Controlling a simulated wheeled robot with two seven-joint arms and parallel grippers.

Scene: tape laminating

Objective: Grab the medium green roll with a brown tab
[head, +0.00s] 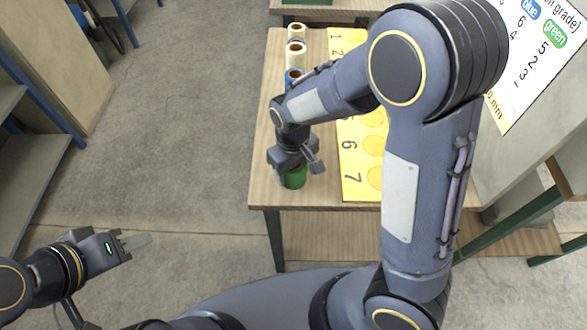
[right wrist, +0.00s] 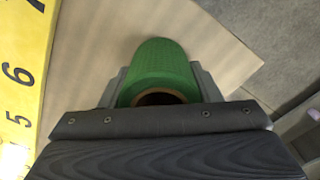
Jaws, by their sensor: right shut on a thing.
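A green roll (head: 296,177) stands at the near left part of the wooden table, below my right gripper (head: 297,166). In the right wrist view the green roll (right wrist: 163,66) sits between the two fingers, with a brown ring at its core opening. My right gripper is shut on this roll, one finger on each side.
A wooden table (head: 262,190) carries a yellow numbered board (head: 350,190) right of the green roll. White rolls (head: 295,50) and a blue roll (head: 293,76) stand in a row farther back. A sign (head: 540,60) is at upper right. A blue-framed shelf (head: 40,150) stands at left.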

